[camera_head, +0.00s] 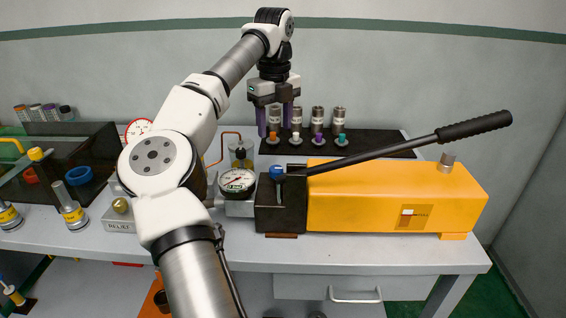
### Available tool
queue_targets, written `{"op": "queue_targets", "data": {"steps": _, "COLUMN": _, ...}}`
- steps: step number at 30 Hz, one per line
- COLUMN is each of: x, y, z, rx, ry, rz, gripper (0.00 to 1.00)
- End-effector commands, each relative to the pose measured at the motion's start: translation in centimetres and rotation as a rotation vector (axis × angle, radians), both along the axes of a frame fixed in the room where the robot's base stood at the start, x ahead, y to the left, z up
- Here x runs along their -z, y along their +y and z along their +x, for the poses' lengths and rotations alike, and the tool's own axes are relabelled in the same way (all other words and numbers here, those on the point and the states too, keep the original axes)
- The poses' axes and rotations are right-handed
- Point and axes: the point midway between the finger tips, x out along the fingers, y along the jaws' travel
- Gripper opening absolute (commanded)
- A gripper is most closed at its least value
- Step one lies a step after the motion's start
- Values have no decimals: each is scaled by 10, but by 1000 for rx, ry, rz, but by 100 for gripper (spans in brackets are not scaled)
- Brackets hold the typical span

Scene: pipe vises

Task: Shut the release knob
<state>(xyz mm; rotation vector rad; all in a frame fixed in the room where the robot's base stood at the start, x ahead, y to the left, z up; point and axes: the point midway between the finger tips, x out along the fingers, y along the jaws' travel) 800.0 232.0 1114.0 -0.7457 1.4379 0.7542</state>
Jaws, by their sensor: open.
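A hydraulic hand pump with a yellow body (380,197) and a black front block (281,210) stands on the bench. A small blue knob (277,172) sits on top of the black block; it looks like the release knob, but its turn position cannot be told. My gripper (275,125) points down with its two purple-grey fingers apart and nothing between them. It shows above the blue knob in the picture, apart from it, in front of or over the back row of fittings; its exact depth is unclear.
A long black pump handle (430,138) slants up rightward from the block. A pressure gauge (237,183) stands left of the block. A block marked RELIEF with a brass knob (120,205) is farther left. Several metal cylinders (318,120) stand on a black mat behind the pump.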

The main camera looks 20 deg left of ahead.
Motion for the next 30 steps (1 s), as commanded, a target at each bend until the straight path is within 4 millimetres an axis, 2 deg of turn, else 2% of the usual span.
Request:
{"op": "queue_targets", "data": {"steps": 9, "x": 68, "y": -1, "z": -1, "rx": 6, "ry": 0, "rz": -6, "gripper": 54}}
{"op": "queue_targets", "data": {"steps": 15, "x": 101, "y": -1, "z": 0, "rx": 5, "ry": -1, "rz": -6, "gripper": 54}}
{"op": "queue_targets", "data": {"steps": 21, "x": 116, "y": -2, "z": 0, "rx": 6, "ry": -3, "rz": -5, "gripper": 54}}
{"op": "queue_targets", "data": {"steps": 30, "x": 119, "y": -2, "z": 0, "rx": 6, "ry": -3, "rz": -5, "gripper": 54}}
